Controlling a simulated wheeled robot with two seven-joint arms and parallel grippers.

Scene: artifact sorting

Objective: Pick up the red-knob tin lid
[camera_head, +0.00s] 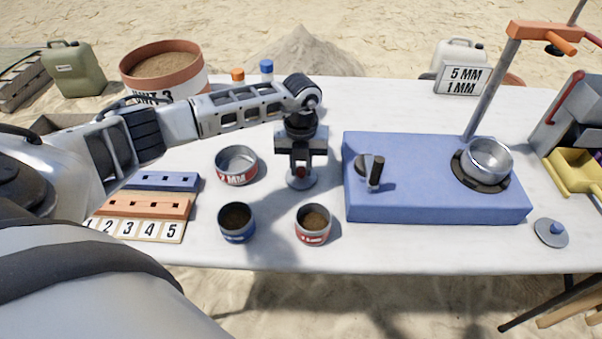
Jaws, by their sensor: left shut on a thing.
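The red-knob tin lid (302,184) is a round grey disc with a small red knob, in the middle of the head view. My left gripper (301,170) points down from above and is shut on the red knob. The fingers partly hide the knob. I cannot tell whether the lid touches the table or hangs just above it. My right gripper is not in view.
Open tins stand close by: a red-labelled empty one (237,166), a blue one (237,224) and a red one (313,226) with sand. A blue sieve base (430,208) stands right.

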